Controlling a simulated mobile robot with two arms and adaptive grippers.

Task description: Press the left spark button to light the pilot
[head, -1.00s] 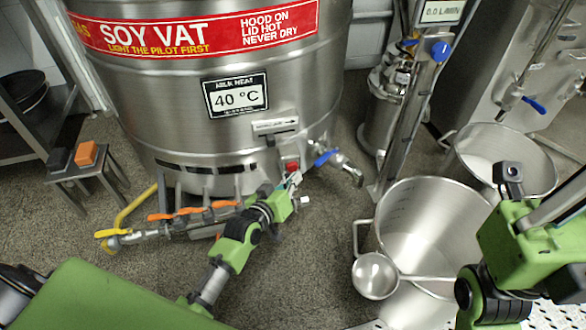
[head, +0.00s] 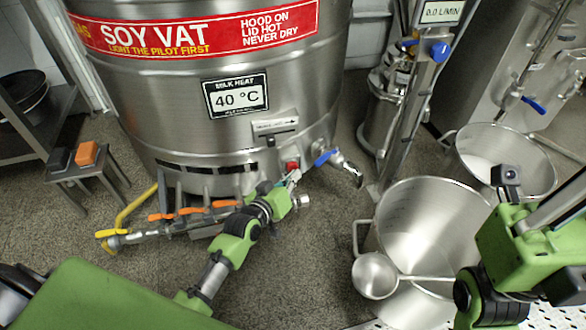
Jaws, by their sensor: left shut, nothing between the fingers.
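The soy vat (head: 205,95) is a large steel vessel with a red sign and a 40 °C display. A red button (head: 292,166) sits low on its front, right of centre, below a small lever plate. My left gripper (head: 292,180) is shut and empty, with its tip just below the red button. I cannot tell whether it touches the button. The gas pipe (head: 150,237) with several orange handles runs along the vat's base, left of my gripper. No other spark button shows clearly. My right arm is at the right edge, and its fingers are not in view.
A blue-handled tap (head: 340,166) sticks out right of the button. A large steel pot (head: 395,215) with a ladle (head: 376,275) stands to the right. A small stand (head: 92,176) with an orange and a dark block is at the left.

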